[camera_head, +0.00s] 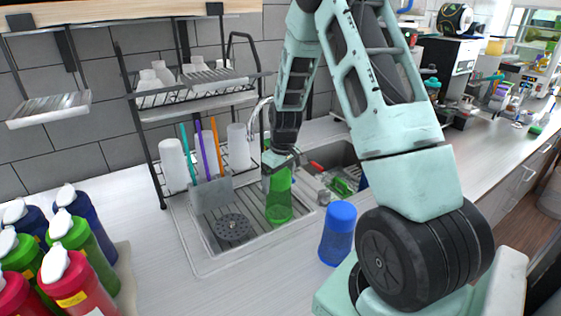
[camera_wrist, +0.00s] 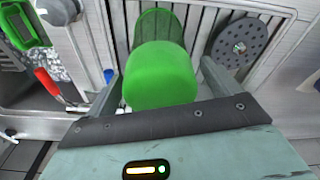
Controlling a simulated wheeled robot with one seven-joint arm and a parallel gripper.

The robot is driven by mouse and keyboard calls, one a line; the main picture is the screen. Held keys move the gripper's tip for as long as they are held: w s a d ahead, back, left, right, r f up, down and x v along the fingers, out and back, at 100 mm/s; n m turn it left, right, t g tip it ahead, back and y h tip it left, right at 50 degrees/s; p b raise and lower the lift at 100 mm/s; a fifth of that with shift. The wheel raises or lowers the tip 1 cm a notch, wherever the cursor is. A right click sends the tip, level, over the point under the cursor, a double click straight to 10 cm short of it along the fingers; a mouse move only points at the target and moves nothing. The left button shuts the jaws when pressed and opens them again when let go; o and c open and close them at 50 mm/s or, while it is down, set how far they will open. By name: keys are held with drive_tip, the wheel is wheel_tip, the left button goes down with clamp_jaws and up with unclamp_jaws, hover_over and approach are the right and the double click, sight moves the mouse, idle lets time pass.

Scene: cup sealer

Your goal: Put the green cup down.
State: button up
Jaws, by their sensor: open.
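The green cup (camera_head: 279,200) stands on the grooved metal drainboard (camera_head: 262,228) of the sink in the head view. In the wrist view the green cup (camera_wrist: 160,75) is seen from above, in front of my gripper (camera_wrist: 160,85), between its two fingers. The fingers are apart on either side of the cup, with a visible gap at the right finger. In the head view my gripper (camera_head: 279,165) is at the top of the cup and partly hides it.
A blue cup (camera_head: 337,234) stands on the counter to the right. A dish rack (camera_head: 205,170) with white cups and coloured sticks stands behind. A round drain disc (camera_head: 234,228) lies left of the green cup. Several bottles (camera_head: 75,245) stand at the left.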

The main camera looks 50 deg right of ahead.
drive_tip(key=r, duration=0.3)
drive_tip(key=s+r+b, duration=0.1)
drive_tip(key=r, duration=0.3)
drive_tip(key=r+b, duration=0.1)
drive_tip(key=r, duration=0.2)
drive_tip(key=shift+s+r, duration=0.15)
drive_tip(key=shift+r, duration=0.1)
drive_tip(key=shift+a, duration=0.25)
drive_tip(key=s+a+r+n+y, duration=0.1)
drive_tip(key=s+a+n, duration=0.1)
drive_tip(key=a, duration=0.9)
drive_tip(key=s+a+r+n, duration=0.1)
drive_tip(key=s+a, duration=0.1)
drive_tip(key=a, duration=0.9)
drive_tip(key=s+a+n, duration=0.2)
drive_tip(key=s+a, duration=0.5)
drive_tip(key=s, duration=0.3)
drive_tip(key=s+a+n+g, duration=0.1)
drive_tip(key=s+a+n, duration=0.1)
drive_tip(key=s+a, duration=0.5)
drive_tip(key=s, duration=0.3)
drive_tip(key=shift+a+f, duration=0.35)
drive_tip(key=shift+f, duration=0.05)
drive_tip(key=shift+w, duration=0.1)
wheel_tip(320, 180, down, 7)
drive_tip(key=b, duration=0.7)
